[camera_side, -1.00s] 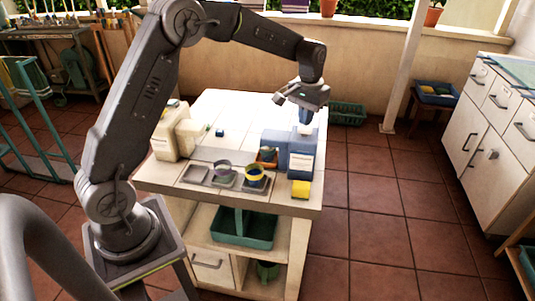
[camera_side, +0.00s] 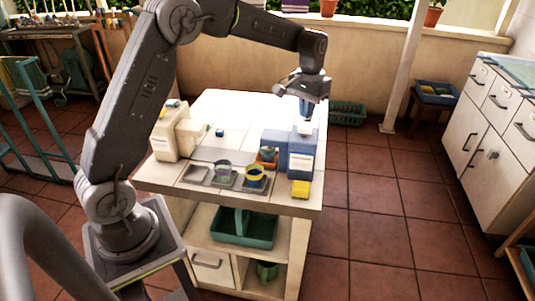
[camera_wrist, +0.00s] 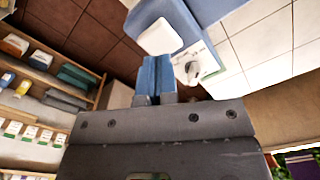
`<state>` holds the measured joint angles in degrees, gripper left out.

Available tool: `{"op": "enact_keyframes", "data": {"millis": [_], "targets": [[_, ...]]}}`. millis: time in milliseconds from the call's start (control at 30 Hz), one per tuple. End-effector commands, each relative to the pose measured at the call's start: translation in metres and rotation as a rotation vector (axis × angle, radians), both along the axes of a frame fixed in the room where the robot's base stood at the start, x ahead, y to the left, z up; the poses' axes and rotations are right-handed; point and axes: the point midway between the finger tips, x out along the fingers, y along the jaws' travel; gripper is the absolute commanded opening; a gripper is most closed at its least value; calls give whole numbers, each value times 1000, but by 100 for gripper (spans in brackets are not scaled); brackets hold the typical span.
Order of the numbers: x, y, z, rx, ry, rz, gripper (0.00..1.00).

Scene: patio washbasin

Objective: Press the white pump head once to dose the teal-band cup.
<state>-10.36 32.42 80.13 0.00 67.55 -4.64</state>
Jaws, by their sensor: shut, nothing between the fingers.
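My gripper (camera_side: 306,115) is shut and empty, its blue fingers pointing down above the blue dispenser (camera_side: 300,160) at the table's right. The wrist view shows the shut fingers (camera_wrist: 154,75) close to the white pump head (camera_wrist: 160,37) on the blue dispenser body (camera_wrist: 211,9). I cannot tell whether they touch; in the side view they look slightly above it. Which band is teal is hard to tell; cup contents are not visible.
A cream dispenser (camera_side: 168,138) stands at the table's left. A yellow block (camera_side: 301,189) sits in front of the blue dispenser. A grey pad (camera_side: 196,174) lies left of the cups. The white tabletop (camera_side: 240,108) behind is mostly clear.

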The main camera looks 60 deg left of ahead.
Motion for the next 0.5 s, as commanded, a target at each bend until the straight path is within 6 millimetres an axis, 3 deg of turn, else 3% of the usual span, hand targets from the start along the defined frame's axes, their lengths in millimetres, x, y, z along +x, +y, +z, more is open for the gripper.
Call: {"op": "enact_keyframes", "data": {"millis": [500], "targets": [[0,0,48,1,-3,0,0]]}}
